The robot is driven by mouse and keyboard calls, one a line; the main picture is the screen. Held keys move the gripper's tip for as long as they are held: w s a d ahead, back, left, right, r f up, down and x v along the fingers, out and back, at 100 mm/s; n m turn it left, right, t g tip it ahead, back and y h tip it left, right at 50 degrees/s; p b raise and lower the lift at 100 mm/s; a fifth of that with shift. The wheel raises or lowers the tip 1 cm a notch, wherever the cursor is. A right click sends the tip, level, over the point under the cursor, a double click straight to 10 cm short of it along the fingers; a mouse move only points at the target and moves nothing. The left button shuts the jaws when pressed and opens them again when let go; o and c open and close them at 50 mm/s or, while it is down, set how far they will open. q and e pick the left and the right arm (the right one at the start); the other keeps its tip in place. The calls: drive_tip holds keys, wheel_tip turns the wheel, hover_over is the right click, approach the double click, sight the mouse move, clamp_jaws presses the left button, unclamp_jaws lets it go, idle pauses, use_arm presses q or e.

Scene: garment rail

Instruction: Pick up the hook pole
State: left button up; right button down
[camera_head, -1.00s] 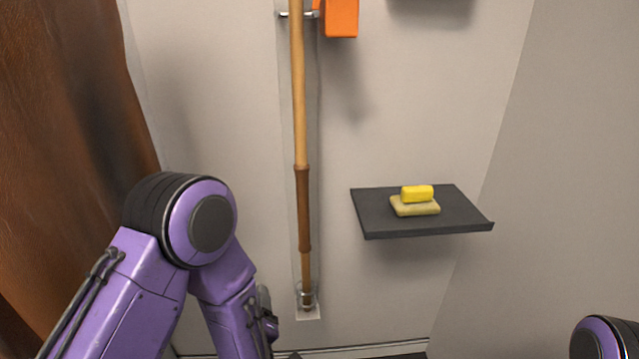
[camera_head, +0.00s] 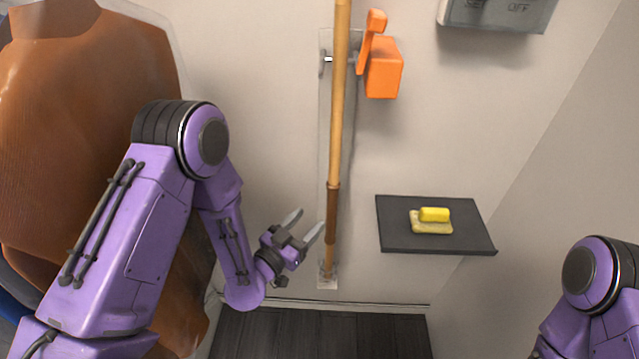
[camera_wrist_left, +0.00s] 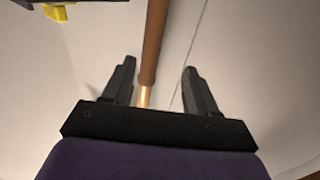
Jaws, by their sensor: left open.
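The hook pole (camera_head: 338,110) is a long, thin wooden pole standing upright against the wall, light above and darker brown lower down. Its foot is in a small clear holder (camera_head: 327,274), and its top is out of the head view. My left gripper (camera_head: 307,224) is open just left of the pole's dark lower part. In the left wrist view, the pole (camera_wrist_left: 154,40) runs down between the two open fingers (camera_wrist_left: 158,80); no finger visibly touches it. My right arm (camera_head: 592,290) shows at the lower right, but its gripper is out of view.
An orange block with a lever (camera_head: 383,70) is on the wall right of the pole. A dark shelf (camera_head: 395,235) holds a yellow block (camera_head: 434,214) on a pale sponge-like pad. A brown garment (camera_head: 70,110) hangs at left. A grey box (camera_head: 497,12) is at top right.

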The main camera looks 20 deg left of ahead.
sight(328, 207)
use_arm(q)
drive_tip(key=w+d, duration=0.1)
drive_tip(key=w, duration=0.1)
drive_tip(key=w+d+p, duration=0.1)
drive_tip(key=w+d, duration=0.1)
drive_tip(key=shift+w+r, duration=0.1)
drive_tip(key=shift+r, duration=0.05)
drive_tip(key=p+x, duration=0.1)
drive_tip(key=x, duration=0.1)
drive_tip(key=p+x, duration=0.1)
drive_tip(key=shift+w+a, duration=0.15)
drive_tip(key=shift+w, duration=0.45)
drive_tip(key=shift+d+f, duration=0.3)
drive_tip(key=shift+a, duration=0.1)
clamp_jaws()
use_arm(e)
drive_tip(key=r, duration=0.3)
drive_tip(key=shift+d+r, duration=0.25)
drive_tip(key=shift+d, duration=0.05)
